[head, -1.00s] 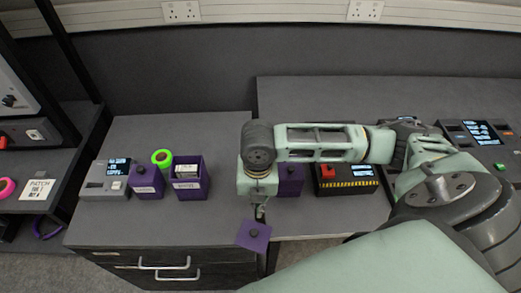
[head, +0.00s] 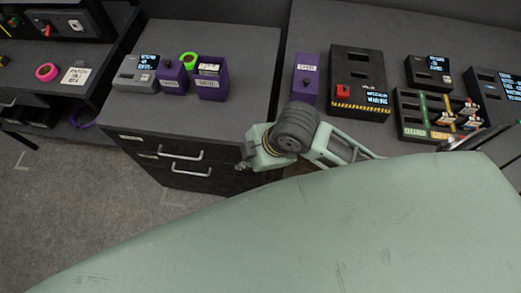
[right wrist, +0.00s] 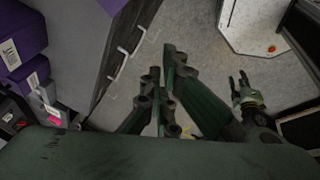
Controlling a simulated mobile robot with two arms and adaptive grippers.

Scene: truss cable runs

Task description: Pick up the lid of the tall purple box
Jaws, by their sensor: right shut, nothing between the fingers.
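A tall purple box (head: 306,80) with a white label stands on the right-hand worktop in the head view, left of the black warning box. Whether it has a lid on cannot be told. A smaller purple box (head: 172,78) with a dark knob on top and an open purple box (head: 210,80) stand on the drawer cabinet. My right gripper (head: 243,163) is in front of the cabinet's right edge. In the right wrist view its fingers (right wrist: 162,72) are shut and empty, above the floor. My left gripper (right wrist: 239,82) shows there, open and empty. No loose lid is visible.
The black warning box (head: 360,80) and a coloured card rack (head: 430,115) stand on the right-hand worktop. A grey device (head: 136,73) and a green tape roll (head: 188,60) are on the cabinet (head: 240,45). Drawer handles (head: 187,155) stick out in front. Open floor lies left.

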